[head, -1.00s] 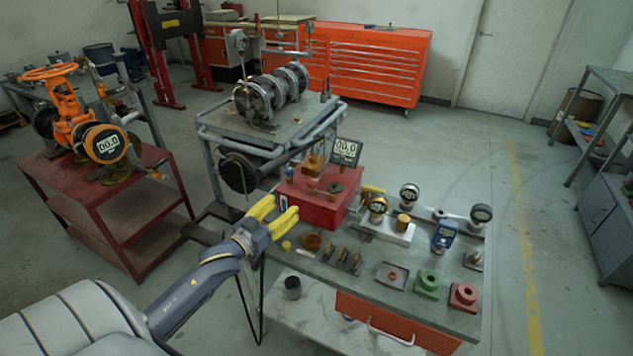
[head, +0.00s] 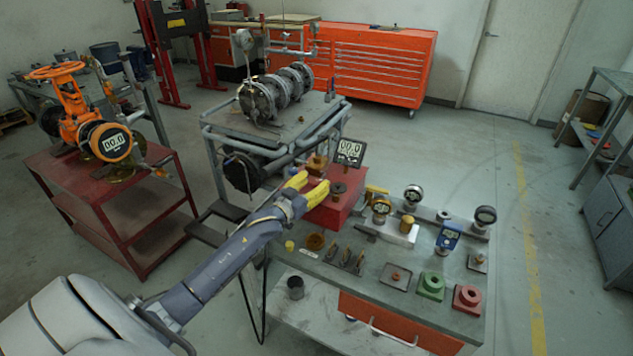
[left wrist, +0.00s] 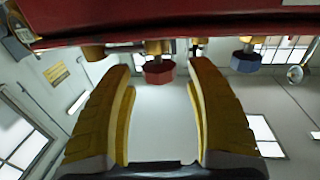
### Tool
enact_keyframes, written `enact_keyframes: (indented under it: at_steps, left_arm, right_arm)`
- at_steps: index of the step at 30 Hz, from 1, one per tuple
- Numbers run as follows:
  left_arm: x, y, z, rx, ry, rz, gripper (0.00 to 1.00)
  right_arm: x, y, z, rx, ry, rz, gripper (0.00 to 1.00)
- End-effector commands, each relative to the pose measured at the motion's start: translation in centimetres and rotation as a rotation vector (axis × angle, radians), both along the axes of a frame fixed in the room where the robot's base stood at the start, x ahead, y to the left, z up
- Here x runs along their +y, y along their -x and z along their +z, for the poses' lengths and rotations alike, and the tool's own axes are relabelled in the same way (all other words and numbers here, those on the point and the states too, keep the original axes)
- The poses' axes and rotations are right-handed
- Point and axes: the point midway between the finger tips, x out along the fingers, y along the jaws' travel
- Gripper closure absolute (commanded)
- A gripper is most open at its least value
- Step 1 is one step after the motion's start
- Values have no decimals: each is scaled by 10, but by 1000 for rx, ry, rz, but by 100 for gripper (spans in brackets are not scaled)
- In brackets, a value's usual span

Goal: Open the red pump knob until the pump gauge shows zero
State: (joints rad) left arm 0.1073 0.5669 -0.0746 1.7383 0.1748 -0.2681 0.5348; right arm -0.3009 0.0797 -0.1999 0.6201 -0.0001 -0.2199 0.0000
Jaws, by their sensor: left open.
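The red pump box (head: 333,214) stands on the workbench, with a dark square gauge (head: 350,152) behind it. Its digits look like 00.0 but are small. My left gripper (head: 315,186) reaches over the box's left side, its yellow fingers spread. In the left wrist view the red knob (left wrist: 160,72), on a brass stem, shows in the gap between the open fingers (left wrist: 160,95), beyond their tips and seemingly not gripped. A blue knob (left wrist: 246,61) sits to its right. In the head view my gripper appears to hide the red knob. My right gripper is not seen.
Round gauges (head: 413,194), a blue meter (head: 448,236), and green (head: 431,285) and red (head: 467,298) blocks crowd the bench's right side. A grey pump cart (head: 215,140) stands behind. An orange valve (head: 80,125) sits on a red cart at left.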

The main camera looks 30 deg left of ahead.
Motion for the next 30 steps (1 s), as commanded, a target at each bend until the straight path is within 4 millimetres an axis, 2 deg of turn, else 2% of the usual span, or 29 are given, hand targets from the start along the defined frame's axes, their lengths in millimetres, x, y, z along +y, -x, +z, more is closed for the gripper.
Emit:
enact_keyframes:
  at_steps: [6, 19, 30]
  left_arm:
    - [-1, -12, 0, 0, -1, 1, 45]
    - [-1, -15, 0, 1, -1, 0, 45]
    - [-1, -15, 0, 1, -1, 0, 88]
  right_arm:
    - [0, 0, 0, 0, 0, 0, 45]
    - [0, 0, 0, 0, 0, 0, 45]
    - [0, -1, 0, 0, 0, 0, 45]
